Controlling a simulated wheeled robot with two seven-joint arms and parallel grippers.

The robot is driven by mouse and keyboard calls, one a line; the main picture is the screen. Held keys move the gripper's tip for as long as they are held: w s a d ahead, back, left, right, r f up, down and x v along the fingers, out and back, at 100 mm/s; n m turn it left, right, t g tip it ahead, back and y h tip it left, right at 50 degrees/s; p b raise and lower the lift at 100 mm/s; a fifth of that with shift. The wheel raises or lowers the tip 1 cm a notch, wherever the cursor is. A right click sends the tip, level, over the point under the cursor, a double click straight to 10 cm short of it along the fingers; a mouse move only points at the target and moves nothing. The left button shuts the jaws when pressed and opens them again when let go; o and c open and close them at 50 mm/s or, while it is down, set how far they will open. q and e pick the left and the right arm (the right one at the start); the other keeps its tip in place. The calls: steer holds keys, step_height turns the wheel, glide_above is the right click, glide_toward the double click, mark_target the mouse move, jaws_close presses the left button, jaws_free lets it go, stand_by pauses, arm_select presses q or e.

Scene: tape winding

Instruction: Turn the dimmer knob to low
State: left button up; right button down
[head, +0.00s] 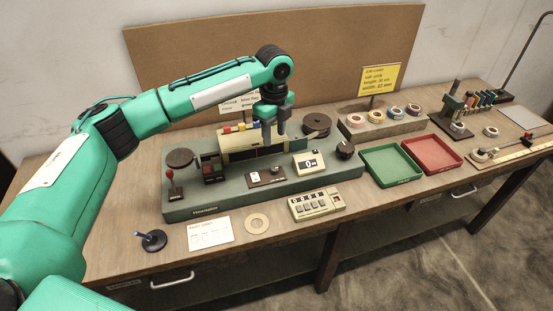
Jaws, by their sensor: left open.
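A dark round knob (345,149) stands at the right end of the green machine base (350,171). My left gripper (272,136) is open and points down over the middle of the machine, in front of the cream housing. It is to the left of the knob and apart from it. My right gripper does not show.
A keypad box (317,203) lies in front. Green (391,165) and red (432,153) trays stand right of the knob. A yellow sign (379,80) rises behind.

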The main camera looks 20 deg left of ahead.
arm_select(q)
glide_above(275, 168)
step_height(275, 168, down, 6)
steer(key=shift+s+r+p, duration=0.1)
steer(key=shift+r+p, duration=0.15)
steer(key=shift+p, duration=0.2)
step_height(275, 168, down, 6)
steer(key=shift+r+p, duration=0.15)
steer(key=shift+p, duration=0.3)
steer(key=shift+f, duration=0.7)
jaws_close()
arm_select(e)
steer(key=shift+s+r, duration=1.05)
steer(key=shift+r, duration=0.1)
